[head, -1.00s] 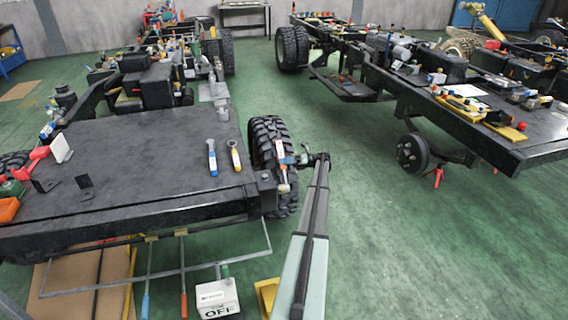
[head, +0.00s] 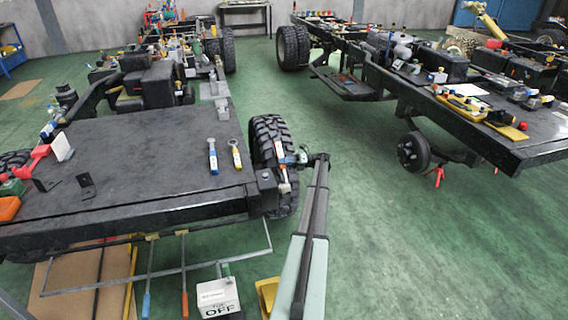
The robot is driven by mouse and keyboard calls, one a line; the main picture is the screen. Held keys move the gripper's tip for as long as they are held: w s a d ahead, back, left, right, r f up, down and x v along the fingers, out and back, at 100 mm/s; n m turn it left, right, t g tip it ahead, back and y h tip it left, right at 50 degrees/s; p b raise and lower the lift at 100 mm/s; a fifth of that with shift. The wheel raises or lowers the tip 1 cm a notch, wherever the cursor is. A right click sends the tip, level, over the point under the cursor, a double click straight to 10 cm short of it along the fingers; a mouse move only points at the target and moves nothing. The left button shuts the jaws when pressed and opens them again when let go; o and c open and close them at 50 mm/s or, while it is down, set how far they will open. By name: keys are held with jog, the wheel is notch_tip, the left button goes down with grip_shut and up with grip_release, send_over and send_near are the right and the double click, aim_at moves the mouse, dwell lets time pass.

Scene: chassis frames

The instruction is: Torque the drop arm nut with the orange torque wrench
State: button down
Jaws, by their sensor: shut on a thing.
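The orange torque wrench (head: 279,150) is upright at the right edge of the black chassis deck, in front of the tyre. It has an orange part with a pale section, and its lower end is grey. My gripper (head: 286,160) reaches it from the right and is shut on it. A blue-handled tool (head: 213,156) and a yellow-handled tool (head: 235,154) lie on the deck to the left. I cannot make out the drop arm nut; the fingers, wrench and tyre crowd that spot.
The black deck (head: 140,150) is mostly bare in its middle. A knobbly tyre (head: 268,130) stands right behind the wrench. Red and white items lie at the deck's left edge. A white OFF box (head: 217,297) stands on the floor in front. Green floor (head: 360,200) is clear to the right.

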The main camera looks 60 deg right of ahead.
jog(key=shift+w+d+f, duration=0.1)
jog(key=shift+d+f, duration=0.05)
jog(key=shift+f+m, duration=0.1)
jog(key=shift+m, duration=0.2)
jog(key=shift+w+d+f+m, duration=0.25)
jog(key=shift+f+m, duration=0.35)
jog(key=shift+m, duration=0.05)
jog(key=shift+w+d+f+m, duration=0.2)
jog(key=shift+f+m, duration=0.4)
jog(key=shift+m, duration=0.05)
jog(key=shift+f, duration=0.1)
jog(key=shift+w+d+f+m+h, duration=0.1)
jog(key=shift+w+f+m+h, duration=0.05)
jog(key=shift+f+m, duration=0.55)
jog(key=shift+w+d+f+m+h, duration=0.1)
jog(key=shift+f+m+h, duration=0.05)
jog(key=shift+f+m, duration=0.55)
jog(key=shift+r, duration=0.1)
jog(key=shift+s+a+r+n, duration=0.1)
jog(key=shift+s+r+n, duration=0.05)
jog(key=shift+r+n, duration=0.55)
jog(key=shift+s+a+r+n, duration=0.1)
jog(key=shift+r+n, duration=0.6)
